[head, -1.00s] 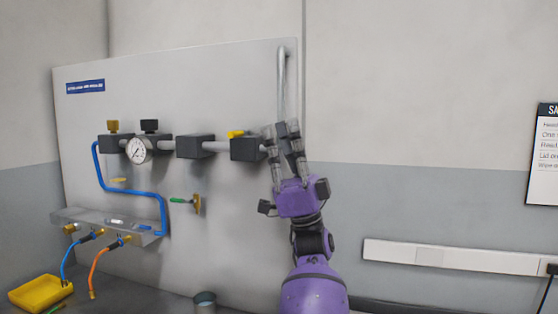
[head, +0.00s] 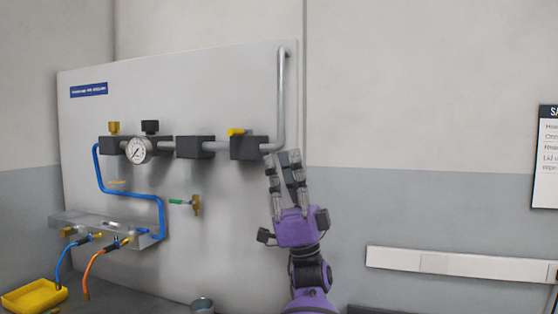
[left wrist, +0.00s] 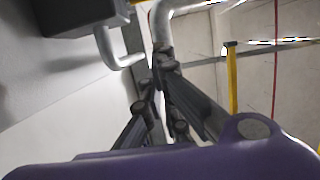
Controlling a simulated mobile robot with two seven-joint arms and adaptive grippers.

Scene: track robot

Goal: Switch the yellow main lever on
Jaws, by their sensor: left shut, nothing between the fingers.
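The yellow main lever (head: 238,131) sits on top of the right-hand dark valve block (head: 247,148) on the wall panel. It looks roughly horizontal, its end towards the left; its exact angle is hard to tell. My left gripper (head: 283,157) is just right of and below that block, apart from the lever, fingers pointing up. Its fingers are shut with nothing between them. My right gripper is not in view.
A grey pipe (head: 281,95) rises from the block's right side, close to my fingertips. A pressure gauge (head: 138,150), blue tubing (head: 128,191) and a green-handled valve (head: 195,204) are further left. A yellow tray (head: 34,296) is at lower left.

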